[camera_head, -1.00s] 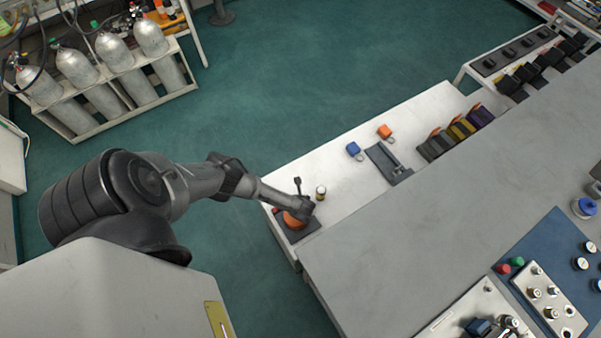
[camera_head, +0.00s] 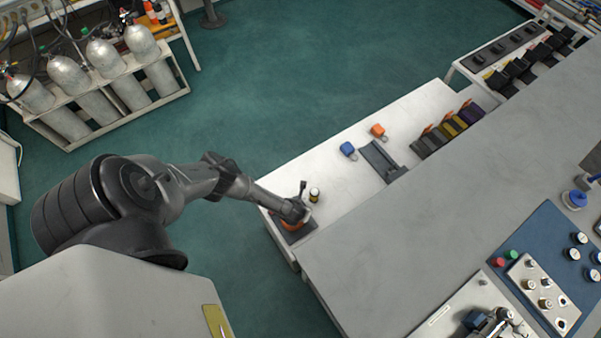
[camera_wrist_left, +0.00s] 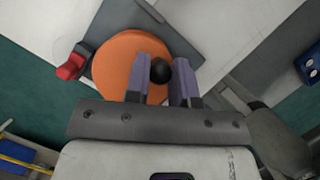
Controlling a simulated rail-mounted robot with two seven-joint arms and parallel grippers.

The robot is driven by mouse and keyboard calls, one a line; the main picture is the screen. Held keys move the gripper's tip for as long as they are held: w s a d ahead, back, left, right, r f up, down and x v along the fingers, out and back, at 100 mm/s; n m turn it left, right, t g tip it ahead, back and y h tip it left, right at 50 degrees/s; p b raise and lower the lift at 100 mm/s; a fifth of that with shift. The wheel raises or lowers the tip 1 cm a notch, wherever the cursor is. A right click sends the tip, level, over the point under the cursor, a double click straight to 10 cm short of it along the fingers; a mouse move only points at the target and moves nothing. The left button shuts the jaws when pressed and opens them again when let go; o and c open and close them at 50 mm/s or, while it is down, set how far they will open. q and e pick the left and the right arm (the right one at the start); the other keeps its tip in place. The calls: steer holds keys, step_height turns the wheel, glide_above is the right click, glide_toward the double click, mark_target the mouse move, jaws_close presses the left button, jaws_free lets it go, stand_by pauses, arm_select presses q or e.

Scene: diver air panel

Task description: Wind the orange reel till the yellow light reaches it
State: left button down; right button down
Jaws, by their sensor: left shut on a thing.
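The orange reel (camera_wrist_left: 118,66) is a round disc on a dark base, seen from above in the left wrist view. A black ball knob (camera_wrist_left: 160,70) stands on its face near the right rim. My left gripper (camera_wrist_left: 167,73) is shut on the knob, one finger on each side. In the head view the reel (camera_head: 291,226) is at the near left end of the white bench, mostly hidden under my left gripper (camera_head: 293,213). A small dark cylinder with a pale yellowish band (camera_head: 314,194) stands beside it. I cannot make out a lit yellow light. My right gripper is not in view.
A red block (camera_wrist_left: 71,65) sits beside the reel base. Farther along the white bench (camera_head: 350,190) are a blue padlock-like piece (camera_head: 348,149), an orange one (camera_head: 377,130) and a dark tray (camera_head: 381,162). A raised grey counter (camera_head: 400,240) borders the bench on the right.

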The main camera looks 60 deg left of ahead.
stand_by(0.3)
arm_select(q)
steer(key=c, duration=1)
jaws_free()
steer(key=shift+s+d+r+p, duration=0.15)
steer(key=shift+r+p, duration=0.2)
steer(key=shift+r, duration=0.2)
steer(key=shift+p+v, duration=1.7)
steer(key=shift+v, duration=4.65)
